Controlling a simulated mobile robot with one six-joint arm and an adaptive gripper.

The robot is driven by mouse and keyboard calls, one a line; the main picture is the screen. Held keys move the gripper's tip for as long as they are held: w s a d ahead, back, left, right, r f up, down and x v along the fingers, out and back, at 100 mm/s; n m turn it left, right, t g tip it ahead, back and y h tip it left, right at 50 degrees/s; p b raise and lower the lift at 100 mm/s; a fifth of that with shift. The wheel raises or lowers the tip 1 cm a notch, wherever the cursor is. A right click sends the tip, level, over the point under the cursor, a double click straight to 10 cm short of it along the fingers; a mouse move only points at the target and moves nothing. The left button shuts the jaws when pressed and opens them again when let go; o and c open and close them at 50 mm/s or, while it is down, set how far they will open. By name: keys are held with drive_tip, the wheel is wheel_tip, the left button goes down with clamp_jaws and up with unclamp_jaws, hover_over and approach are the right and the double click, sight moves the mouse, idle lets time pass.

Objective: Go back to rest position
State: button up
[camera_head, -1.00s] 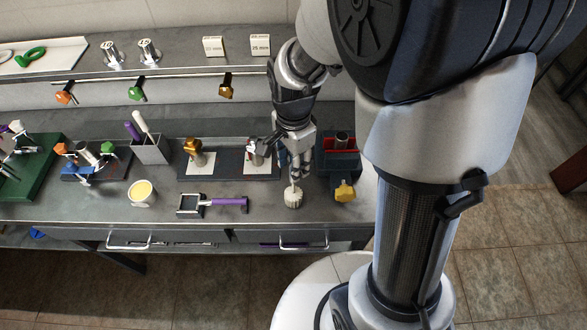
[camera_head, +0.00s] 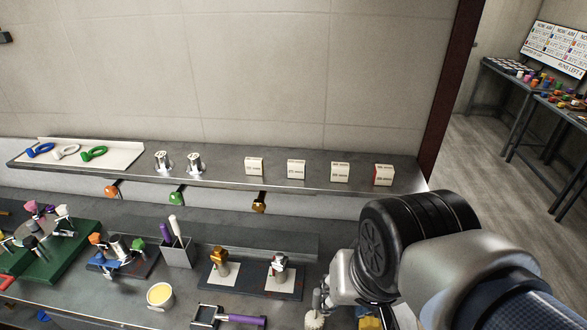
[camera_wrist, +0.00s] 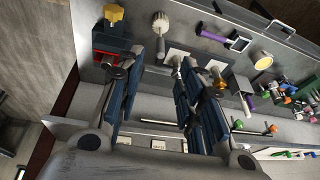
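In the wrist view my gripper (camera_wrist: 160,68) has its two fingers well apart, with a gap and nothing clamped between them. A pale round-headed brush (camera_wrist: 160,22) with a thin handle is on the worktop beyond the fingertips, apart from them. In the head view the brush head (camera_head: 315,320) shows at the bottom edge, beside my arm. My arm fills the lower right of the head view and hides most of my gripper there.
The steel worktop (camera_head: 115,300) holds a cup of yellow stuff (camera_head: 160,295), a purple-handled tool (camera_head: 240,320), a holder with pens (camera_head: 178,252) and a green rack (camera_head: 60,255). Several small boxes (camera_head: 296,169) stand on the shelf above. Open floor (camera_head: 470,160) lies to the right.

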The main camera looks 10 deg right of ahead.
drive_tip(key=s+n, duration=0.1)
drive_tip(key=n, duration=0.1)
drive_tip(key=s, duration=0.1)
drive_tip(key=shift+s+r+n+t, duration=0.25)
drive_tip(key=shift+s+n+t, duration=0.05)
drive_tip(key=shift+n+t, duration=0.1)
wheel_tip(320, 180, down, 2)
drive_tip(key=b, duration=0.2)
drive_tip(key=shift+f+b, duration=0.25)
drive_tip(key=shift+b, duration=0.05)
idle(0.4)
